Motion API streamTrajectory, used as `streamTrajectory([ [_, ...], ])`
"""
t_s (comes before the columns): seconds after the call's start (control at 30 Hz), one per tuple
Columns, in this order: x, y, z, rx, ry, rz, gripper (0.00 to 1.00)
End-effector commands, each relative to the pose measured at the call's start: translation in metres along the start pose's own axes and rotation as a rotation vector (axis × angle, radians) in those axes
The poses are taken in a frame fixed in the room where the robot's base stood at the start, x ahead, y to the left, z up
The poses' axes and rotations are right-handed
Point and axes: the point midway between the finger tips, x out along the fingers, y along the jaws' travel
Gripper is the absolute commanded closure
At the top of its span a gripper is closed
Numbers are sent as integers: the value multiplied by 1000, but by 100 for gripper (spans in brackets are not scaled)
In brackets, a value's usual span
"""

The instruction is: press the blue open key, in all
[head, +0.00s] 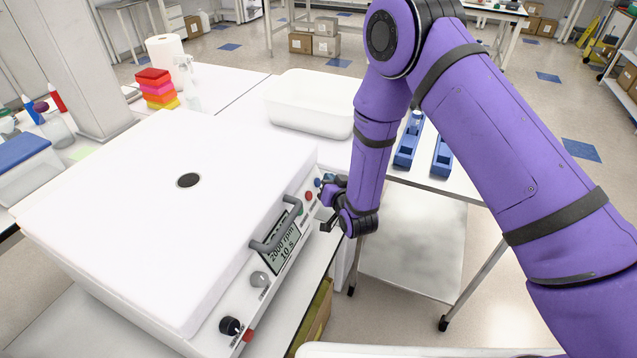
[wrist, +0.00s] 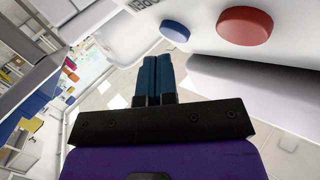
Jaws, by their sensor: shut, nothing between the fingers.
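The white centrifuge-like machine (head: 150,220) has a sloped front panel with a display (head: 282,245) reading 2000 rpm and 10 s. The blue key (head: 318,182) is at the far end of that panel, beside a red key (head: 308,196). In the wrist view the blue key (wrist: 175,31) lies above and slightly right of the fingertips, and the larger red key (wrist: 245,26) is further right. My gripper (wrist: 153,62) is shut and empty, its fingertips pointing toward the panel and appearing apart from the blue key. In the head view my gripper (head: 328,226) is beside the panel's far end, fingertips hard to make out.
A white tub (head: 310,103) and blue racks (head: 410,140) stand on benches behind.

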Motion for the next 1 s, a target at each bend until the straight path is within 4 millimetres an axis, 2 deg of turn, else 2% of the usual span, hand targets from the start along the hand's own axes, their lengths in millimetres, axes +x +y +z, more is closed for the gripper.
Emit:
streamTrajectory([
  [1.0, 8, -6, 6, 0, 0, 0, 100],
])
